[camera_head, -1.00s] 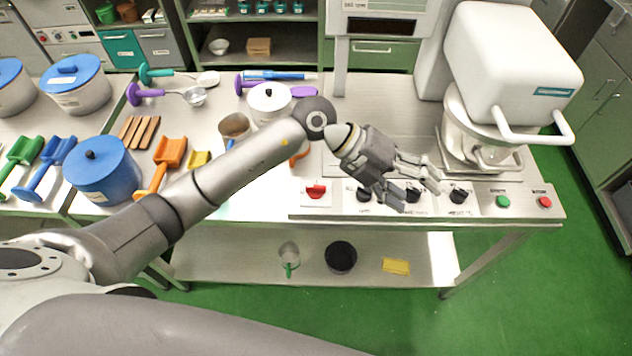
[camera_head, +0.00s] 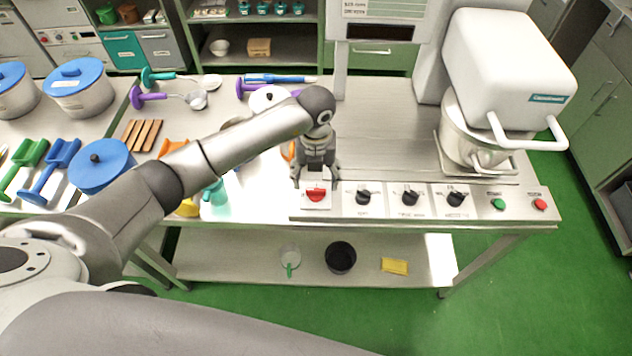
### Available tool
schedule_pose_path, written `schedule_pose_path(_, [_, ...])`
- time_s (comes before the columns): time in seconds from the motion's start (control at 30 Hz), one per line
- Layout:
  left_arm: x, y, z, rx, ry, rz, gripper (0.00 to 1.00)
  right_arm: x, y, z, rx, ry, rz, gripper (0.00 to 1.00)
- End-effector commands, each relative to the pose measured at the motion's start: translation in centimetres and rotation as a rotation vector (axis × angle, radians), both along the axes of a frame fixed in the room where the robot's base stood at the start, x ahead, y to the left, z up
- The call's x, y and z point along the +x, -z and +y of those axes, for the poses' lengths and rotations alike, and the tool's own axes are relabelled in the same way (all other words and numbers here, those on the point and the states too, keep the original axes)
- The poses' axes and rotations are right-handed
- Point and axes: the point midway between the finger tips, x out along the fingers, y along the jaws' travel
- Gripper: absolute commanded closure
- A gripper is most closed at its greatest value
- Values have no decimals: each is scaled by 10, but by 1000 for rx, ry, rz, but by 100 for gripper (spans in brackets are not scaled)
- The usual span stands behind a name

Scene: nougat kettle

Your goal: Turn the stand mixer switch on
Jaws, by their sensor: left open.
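A control panel (camera_head: 380,201) runs along the bench's front edge. At its left end is a red switch (camera_head: 317,195) on a white plate. My left gripper (camera_head: 316,184) points down at the red switch, its open fingers to either side of it. I cannot tell whether the fingers touch it. Several black knobs, a green button (camera_head: 498,204) and a red button (camera_head: 540,204) sit further right on the panel. My right gripper is not in view.
Blue-lidded pots (camera_head: 80,88), coloured scoops (camera_head: 57,163) and ladles lie on the left of the bench. A lower shelf (camera_head: 220,258) holds a black pot (camera_head: 341,257) and a yellow item (camera_head: 394,266). The bench top behind the panel is clear.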

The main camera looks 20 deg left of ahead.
Motion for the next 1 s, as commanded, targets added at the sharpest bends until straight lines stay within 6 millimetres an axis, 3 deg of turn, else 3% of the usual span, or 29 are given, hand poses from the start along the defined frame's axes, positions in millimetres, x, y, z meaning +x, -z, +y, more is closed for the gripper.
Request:
schedule_pose_path(0.1, [-1,19,0,0,0,4,32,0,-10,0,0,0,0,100])
schedule_pose_path(0.3, [0,40,-1,-1,0,1,32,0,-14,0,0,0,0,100])
schedule_pose_path(0.67, [0,46,-1,-2,2,-2,32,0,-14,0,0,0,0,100])
schedule_pose_path(1.0, [0,45,-1,-2,2,-2,76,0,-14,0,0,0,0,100])
